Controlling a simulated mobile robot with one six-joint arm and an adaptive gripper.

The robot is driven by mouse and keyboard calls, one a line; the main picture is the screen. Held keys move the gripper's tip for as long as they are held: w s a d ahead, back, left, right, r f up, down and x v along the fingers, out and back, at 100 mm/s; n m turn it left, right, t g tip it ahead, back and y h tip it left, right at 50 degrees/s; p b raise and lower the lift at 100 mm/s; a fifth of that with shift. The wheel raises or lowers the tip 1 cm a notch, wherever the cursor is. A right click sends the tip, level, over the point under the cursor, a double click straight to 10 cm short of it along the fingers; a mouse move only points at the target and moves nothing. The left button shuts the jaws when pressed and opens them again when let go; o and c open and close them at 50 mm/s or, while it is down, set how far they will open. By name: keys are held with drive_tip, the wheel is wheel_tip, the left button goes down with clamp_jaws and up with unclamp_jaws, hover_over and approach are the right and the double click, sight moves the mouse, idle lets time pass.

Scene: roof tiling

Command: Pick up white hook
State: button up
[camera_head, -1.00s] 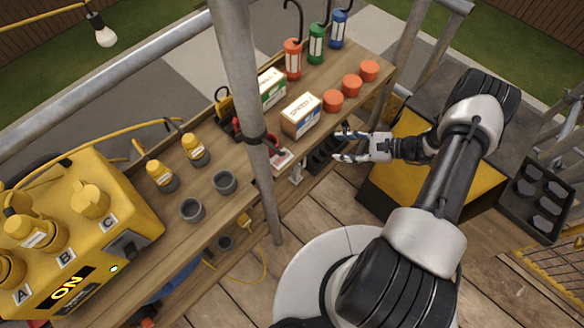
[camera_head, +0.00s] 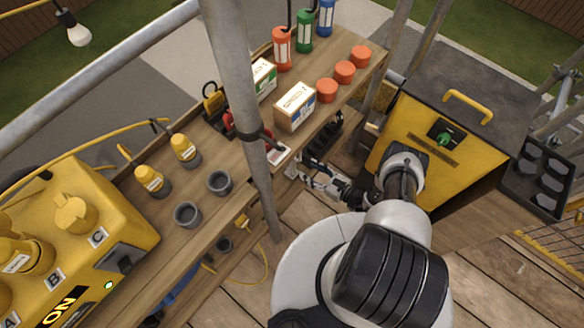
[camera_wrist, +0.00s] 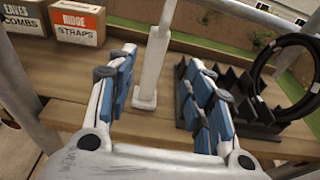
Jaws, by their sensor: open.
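The white hook (camera_wrist: 150,75) shows in the wrist view as a slim white upright piece with a wider foot, on a wooden surface. Its top runs out of the frame. My gripper (camera_wrist: 162,72) is open, with its blue-padded fingers on either side of the hook in the picture. I cannot tell whether either finger touches it. In the head view my gripper (camera_head: 318,180) is low beside the bench edge, near a small white piece (camera_head: 290,169) that seems to be the same hook, partly hidden.
A black slotted rack (camera_wrist: 255,105) and a black cable coil (camera_wrist: 292,65) are to the right in the wrist view. Boxes (camera_wrist: 77,22) stand at the upper left. In the head view, a metal pole (camera_head: 240,90) rises before the bench (camera_head: 205,205). A yellow cabinet (camera_head: 425,135) stands right.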

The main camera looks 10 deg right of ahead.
sight(294, 164)
drive_tip(key=x, duration=0.3)
drive_tip(key=b+x, duration=0.1)
drive_tip(key=x, duration=0.1)
drive_tip(key=b+x, duration=0.1)
drive_tip(key=x, duration=0.2)
drive_tip(key=shift+a+f, duration=0.15)
drive_tip(key=shift+a, duration=0.35)
drive_tip(key=shift+w+a, duration=0.25)
drive_tip(key=shift+w, duration=0.15)
drive_tip(key=shift+c, duration=0.4)
clamp_jaws()
